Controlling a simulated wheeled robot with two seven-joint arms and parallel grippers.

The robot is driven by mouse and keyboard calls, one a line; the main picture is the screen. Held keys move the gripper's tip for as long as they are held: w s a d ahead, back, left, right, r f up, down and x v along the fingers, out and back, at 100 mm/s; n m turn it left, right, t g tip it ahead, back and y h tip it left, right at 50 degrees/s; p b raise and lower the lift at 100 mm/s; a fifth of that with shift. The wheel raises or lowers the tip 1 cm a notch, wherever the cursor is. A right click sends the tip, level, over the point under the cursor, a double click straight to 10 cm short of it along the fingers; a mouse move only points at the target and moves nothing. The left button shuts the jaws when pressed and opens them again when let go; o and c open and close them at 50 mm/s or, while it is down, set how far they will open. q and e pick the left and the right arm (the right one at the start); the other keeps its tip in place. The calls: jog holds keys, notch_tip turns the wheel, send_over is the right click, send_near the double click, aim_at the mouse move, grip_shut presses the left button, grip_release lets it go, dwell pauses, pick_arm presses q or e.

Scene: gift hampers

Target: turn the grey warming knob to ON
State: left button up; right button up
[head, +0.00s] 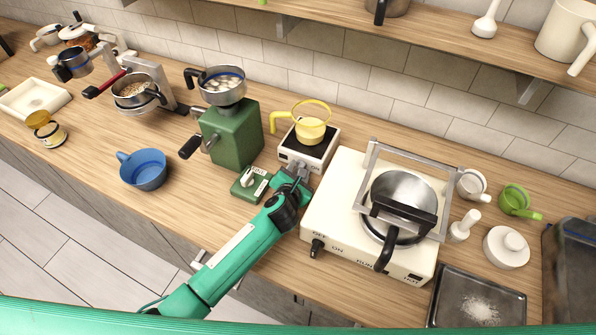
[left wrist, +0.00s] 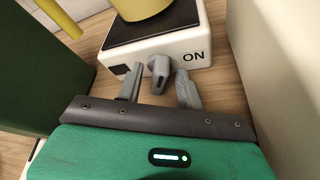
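The grey warming knob (left wrist: 160,67) sits on the front face of a small white warmer (left wrist: 185,52). The printed word ON is to the knob's right; a dark patch is at its left. The knob stands upright or slightly tilted. My left gripper (left wrist: 158,82) is open, its two fingers on either side of the knob with gaps visible; I cannot tell whether either touches it. In the head view the warmer (head: 322,153) carries a yellow pot (head: 311,130), and my left gripper (head: 292,184) is at its front, largely covering the knob. My right gripper is not in view.
A green grinder (head: 232,135) and a small green switch box (head: 249,185) stand left of the gripper. The white stove (head: 320,215) with a grey frame and pan is close on the right.

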pick_arm(q)
notch_tip(320, 180, up, 20)
jog(key=shift+b, duration=0.35)
dwell(0.4)
